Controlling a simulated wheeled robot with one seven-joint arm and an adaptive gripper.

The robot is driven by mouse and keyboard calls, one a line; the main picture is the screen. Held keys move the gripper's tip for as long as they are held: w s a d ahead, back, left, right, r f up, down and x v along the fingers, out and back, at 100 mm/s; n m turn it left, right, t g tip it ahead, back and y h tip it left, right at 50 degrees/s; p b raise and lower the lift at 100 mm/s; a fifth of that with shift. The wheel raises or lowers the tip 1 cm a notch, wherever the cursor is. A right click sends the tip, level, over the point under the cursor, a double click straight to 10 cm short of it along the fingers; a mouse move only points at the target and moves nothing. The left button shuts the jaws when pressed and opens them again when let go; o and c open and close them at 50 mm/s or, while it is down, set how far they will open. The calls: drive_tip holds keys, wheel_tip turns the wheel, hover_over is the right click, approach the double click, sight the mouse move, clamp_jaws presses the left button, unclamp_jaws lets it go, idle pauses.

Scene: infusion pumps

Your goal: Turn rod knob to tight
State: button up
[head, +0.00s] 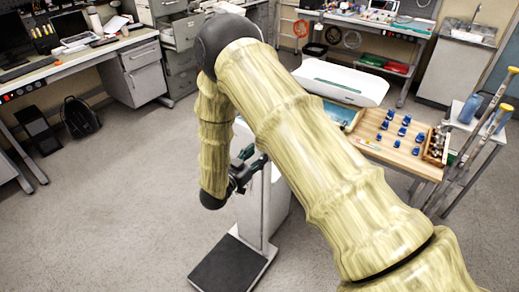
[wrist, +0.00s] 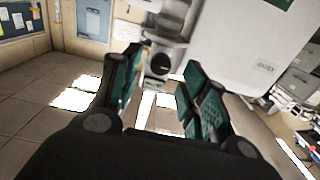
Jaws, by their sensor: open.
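My gripper (head: 250,170) shows beside a pale upright column (head: 265,205) in the head view, partly hidden by my arm. In the wrist view my gripper (wrist: 160,78) is open, with teal pads on both fingers and nothing held between them. A dark round knob-like part (wrist: 160,65) on a grey fitting shows just beyond the fingertips, between them. It looks like the rod knob, but I cannot be sure. I cannot tell whether the fingers touch it. How tight it is does not show. A large pale housing (wrist: 235,45) stands to its right.
The column rises from a black base plate (head: 232,265) on the floor. At the right, a wooden board (head: 375,140) with several blue pieces and a white device (head: 343,82) stand near my arm. Poles (head: 485,120) lean at far right. Open floor lies to the left.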

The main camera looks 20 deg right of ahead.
drive_tip(key=shift+x, duration=1.05)
drive_tip(key=shift+c, duration=0.4)
clamp_jaws()
drive_tip(key=shift+f, duration=0.15)
drive_tip(key=m+b, duration=1.7)
drive_tip(key=b, duration=0.6)
drive_tip(key=shift+s+f+m+b, duration=0.1)
drive_tip(key=shift+f+m+b, duration=0.05)
drive_tip(key=shift+m+b, duration=0.25)
